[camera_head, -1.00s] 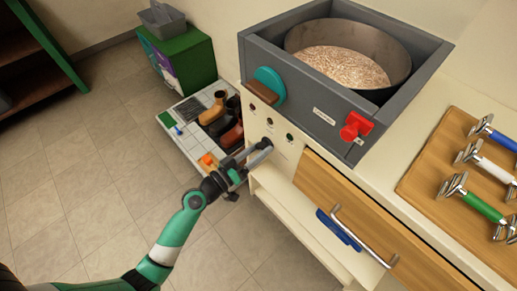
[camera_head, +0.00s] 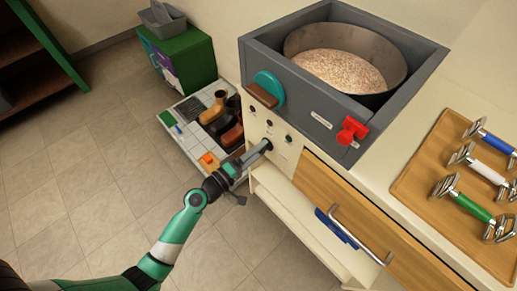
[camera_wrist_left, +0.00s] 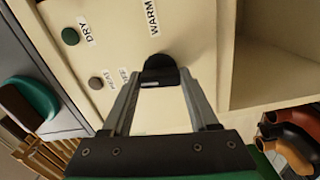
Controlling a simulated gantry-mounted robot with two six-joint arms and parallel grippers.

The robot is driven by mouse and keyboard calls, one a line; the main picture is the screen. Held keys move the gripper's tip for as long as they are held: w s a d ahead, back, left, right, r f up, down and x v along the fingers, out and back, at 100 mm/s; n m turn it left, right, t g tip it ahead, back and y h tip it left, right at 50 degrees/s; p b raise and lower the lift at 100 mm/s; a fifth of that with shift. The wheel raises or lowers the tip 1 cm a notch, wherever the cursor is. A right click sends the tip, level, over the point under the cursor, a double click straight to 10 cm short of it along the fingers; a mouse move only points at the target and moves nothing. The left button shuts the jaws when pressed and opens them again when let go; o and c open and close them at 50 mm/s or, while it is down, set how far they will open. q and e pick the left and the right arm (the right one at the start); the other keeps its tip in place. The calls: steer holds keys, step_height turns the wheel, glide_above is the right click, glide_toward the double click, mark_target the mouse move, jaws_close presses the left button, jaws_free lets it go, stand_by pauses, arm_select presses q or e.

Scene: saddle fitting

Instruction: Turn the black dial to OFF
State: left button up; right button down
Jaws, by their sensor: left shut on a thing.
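The black dial (camera_wrist_left: 160,70) sits on the cream front panel (camera_wrist_left: 110,40), seen in the left wrist view between my fingers. My left gripper (camera_wrist_left: 160,98) is shut on the dial, with one finger on each side of it. In the head view the left gripper (camera_head: 258,151) reaches the panel below the grey box, and its fingers mostly hide the dial. Labels near the dial read DRY and WARM; smaller ones are hard to read. I cannot tell which label the dial points to. My right gripper is not in view.
Above the panel, a grey box (camera_head: 300,97) holds a pan of grain and bears a teal knob (camera_head: 270,84) and a red tap (camera_head: 351,130). A wooden drawer front (camera_head: 390,234) is to the right. Boots stand on a tray (camera_head: 182,135) to the left.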

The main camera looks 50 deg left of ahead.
arm_select(q)
steer(key=shift+n, duration=0.9)
steer(key=o, duration=1.4)
steer(key=s, duration=1.1)
steer(key=shift+s, duration=0.35)
